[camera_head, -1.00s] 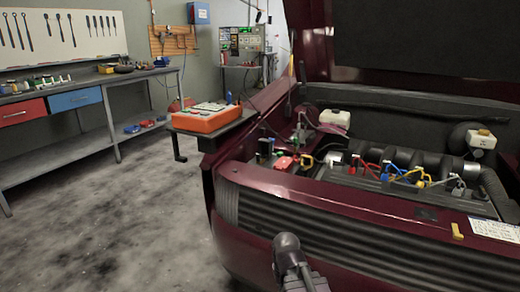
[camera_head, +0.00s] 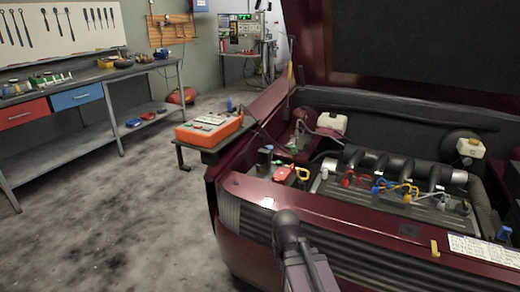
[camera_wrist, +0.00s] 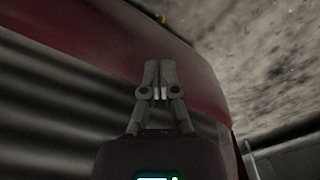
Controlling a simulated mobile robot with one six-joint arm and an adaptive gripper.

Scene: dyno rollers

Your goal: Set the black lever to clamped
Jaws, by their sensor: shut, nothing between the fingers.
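The black lever cannot be told apart with certainty among the small dark parts in the engine bay of the dark red car (camera_head: 255,195) in the head view. My gripper (camera_wrist: 160,66) shows in the wrist view with its two fingers together and nothing between them. It is in front of the car's red panel and dark ribbed grille (camera_wrist: 55,100). In the head view my arm rises at the bottom centre, before the car's front edge; the fingertips cannot be made out there.
The engine bay holds a red part (camera_head: 283,174), a yellow loop (camera_head: 303,174), coloured leads (camera_head: 380,186) and a white reservoir (camera_head: 332,124). An orange device (camera_head: 208,131) sits on a side stand. A workbench (camera_head: 90,87) stands left; the floor between is clear.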

